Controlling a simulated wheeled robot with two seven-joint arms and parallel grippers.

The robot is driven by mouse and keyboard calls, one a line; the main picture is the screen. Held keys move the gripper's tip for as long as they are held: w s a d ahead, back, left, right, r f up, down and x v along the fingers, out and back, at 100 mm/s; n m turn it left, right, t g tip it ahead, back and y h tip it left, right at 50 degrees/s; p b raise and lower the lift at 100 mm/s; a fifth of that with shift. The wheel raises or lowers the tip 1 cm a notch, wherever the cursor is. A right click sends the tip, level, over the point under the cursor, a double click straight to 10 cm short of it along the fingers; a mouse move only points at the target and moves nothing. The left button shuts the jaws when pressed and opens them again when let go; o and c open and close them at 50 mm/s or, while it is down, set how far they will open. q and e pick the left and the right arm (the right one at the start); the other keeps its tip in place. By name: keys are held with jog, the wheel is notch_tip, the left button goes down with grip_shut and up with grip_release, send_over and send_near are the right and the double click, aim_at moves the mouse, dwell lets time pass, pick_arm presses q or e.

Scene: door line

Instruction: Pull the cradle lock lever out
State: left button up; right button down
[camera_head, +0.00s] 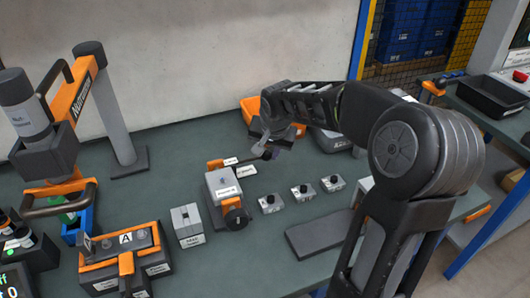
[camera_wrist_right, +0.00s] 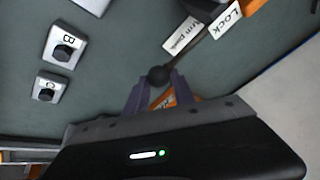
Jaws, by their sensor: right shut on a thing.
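The cradle (camera_head: 222,184) is a grey and orange fixture in the middle of the bench. Its lock lever (camera_head: 252,157) is a thin dark rod with a black ball knob, reaching right from the cradle's far side. In the right wrist view the rod runs from the knob (camera_wrist_right: 159,75) up to a white "Lock" tag (camera_wrist_right: 225,20). My right gripper (camera_head: 271,152) is at the knob. In the right wrist view its two purple fingers (camera_wrist_right: 159,82) are closed on either side of the ball. My left gripper is not in view.
Small grey knob boxes (camera_head: 302,191) stand in a row right of the cradle. A dark grey mat (camera_head: 318,236) lies at front right. An orange bin (camera_head: 249,107) stands behind my gripper.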

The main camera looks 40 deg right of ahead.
jog(key=c, duration=1.1)
grip_release()
jog(key=shift+s+f, duration=0.3)
jog(key=shift+s, duration=0.05)
jog(key=shift+o, duration=0.2)
jog(key=shift+w+r, duration=0.1)
jog(key=shift+r, duration=0.1)
jog(key=shift+r, duration=0.2)
jog(key=v, duration=0.7)
jog(key=shift+c, duration=0.2)
